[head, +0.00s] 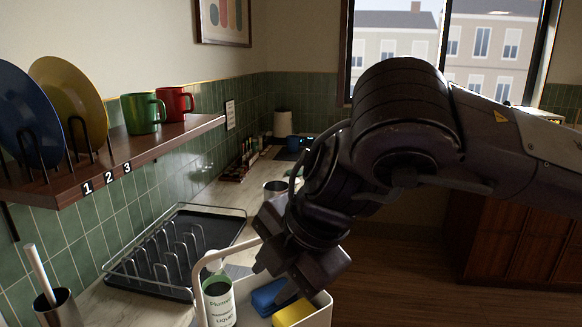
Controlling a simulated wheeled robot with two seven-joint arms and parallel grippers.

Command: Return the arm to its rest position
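My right arm comes in from the right and reaches across the middle of the head view. Its gripper (271,280) points down over the white caddy (327,312) at the bottom centre. Its two dark fingers look spread apart, with nothing seen between them. Below it, a blue sponge (268,298) and a yellow sponge (295,313) lie in the caddy. Whether the fingers touch the caddy or the sponges cannot be told. My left gripper is not in view.
A labelled soap bottle (219,303) stands at the caddy's left. A black dish rack (172,255) lies on the counter. A wall shelf (150,150) holds a blue plate (25,115), a yellow plate (70,95), a green mug (141,113) and a red mug (174,104).

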